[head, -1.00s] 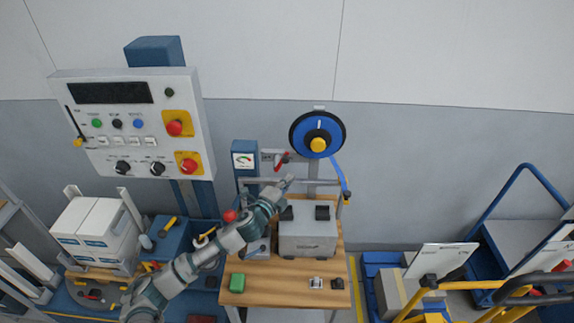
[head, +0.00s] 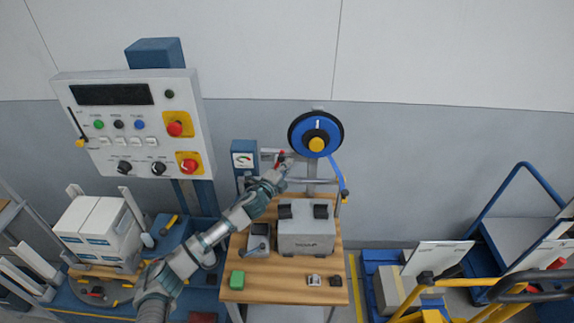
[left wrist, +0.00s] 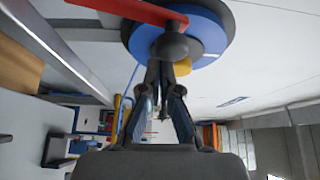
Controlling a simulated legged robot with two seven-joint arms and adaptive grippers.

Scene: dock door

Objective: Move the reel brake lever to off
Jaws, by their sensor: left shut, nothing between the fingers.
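The reel (head: 302,131) is a blue disc with a black rim and a yellow hub, mounted on a post by the wall. The red brake lever (head: 281,153) is left of and below it, partly hidden by my gripper. In the left wrist view the red lever (left wrist: 130,11) crosses the top, with a dark round knob (left wrist: 170,47) by its end and the reel (left wrist: 208,35) behind. My left gripper (head: 287,161) is shut and empty, right at the lever. Its fingertips (left wrist: 163,72) overlap the knob's lower edge; I cannot tell whether they touch.
A gauge box (head: 243,158) stands just left of the lever. A control panel (head: 133,125) is further left. Carts with rails (head: 520,235) stand right.

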